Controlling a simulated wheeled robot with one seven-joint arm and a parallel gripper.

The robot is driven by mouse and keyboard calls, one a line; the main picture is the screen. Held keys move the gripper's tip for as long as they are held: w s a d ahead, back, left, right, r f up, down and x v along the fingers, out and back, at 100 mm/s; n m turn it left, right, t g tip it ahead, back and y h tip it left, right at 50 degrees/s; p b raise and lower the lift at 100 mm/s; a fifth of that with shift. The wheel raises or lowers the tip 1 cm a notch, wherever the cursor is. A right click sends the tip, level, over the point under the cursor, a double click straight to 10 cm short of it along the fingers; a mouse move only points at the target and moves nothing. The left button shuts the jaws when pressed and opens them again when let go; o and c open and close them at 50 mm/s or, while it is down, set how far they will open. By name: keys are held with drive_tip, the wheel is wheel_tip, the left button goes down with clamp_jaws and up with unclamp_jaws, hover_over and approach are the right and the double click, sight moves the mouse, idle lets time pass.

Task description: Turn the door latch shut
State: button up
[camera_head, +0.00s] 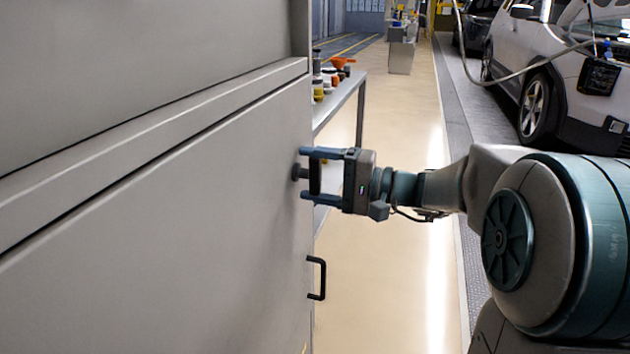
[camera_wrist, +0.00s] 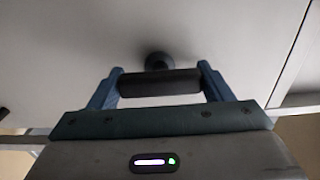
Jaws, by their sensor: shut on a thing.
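The door latch is a dark bar on a round hub, standing out from the grey door (camera_head: 160,230). In the head view its hub (camera_head: 297,172) shows at the door's right edge, and its bar (camera_head: 315,172) stands upright between my fingers. My gripper (camera_head: 304,173) reaches in from the right and is shut on the latch, one blue finger at each end of the bar. In the wrist view the latch bar (camera_wrist: 160,83) lies across between the two fingers of my gripper (camera_wrist: 160,72), with the round hub (camera_wrist: 157,60) behind it.
A black pull handle (camera_head: 318,278) sits on the cabinet below the latch. A bench (camera_head: 340,98) with several small containers stands beyond the cabinet. A white car (camera_head: 560,60) is at the far right. The floor (camera_head: 400,270) between is clear.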

idle(0.3)
drive_tip(key=o, duration=1)
drive_tip(key=shift+d, duration=0.15)
drive_tip(key=p+v, duration=0.2)
drive_tip(key=v, duration=1.1)
drive_tip(key=shift+s+d+p, duration=0.15)
drive_tip(key=shift+d+p, duration=0.15)
drive_tip(key=shift+p, duration=0.05)
drive_tip(key=shift+a, duration=0.1)
